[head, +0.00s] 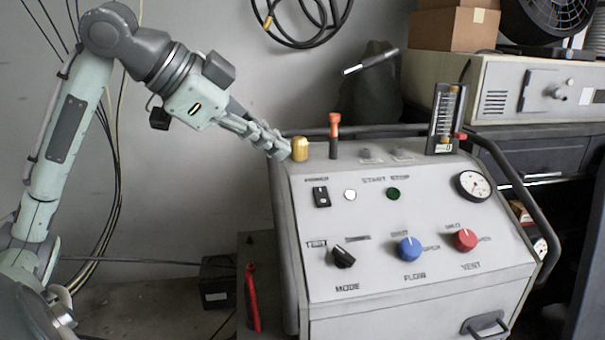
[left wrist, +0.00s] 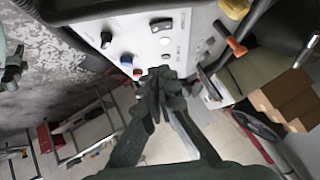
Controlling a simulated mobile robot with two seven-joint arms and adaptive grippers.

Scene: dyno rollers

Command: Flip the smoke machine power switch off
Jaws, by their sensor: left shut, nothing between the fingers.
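The smoke machine (head: 415,240) is a grey cabinet with a sloping control panel. Its black rocker switch (head: 321,196), under the POWER label, sits at the panel's upper left. Its on or off position is too small to tell. The switch also shows near the top of the left wrist view (left wrist: 160,25). My left gripper (head: 283,151) is shut and empty by the panel's upper left corner, beside the brass cap (head: 300,149), above and left of the switch. It appears apart from the switch.
A white button (head: 350,195) and a green button (head: 393,194) are right of the switch. Below are black (head: 343,257), blue (head: 409,248) and red (head: 465,239) knobs. An orange-topped lever (head: 334,130) and a dark tube rail (head: 520,190) rise around the panel.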

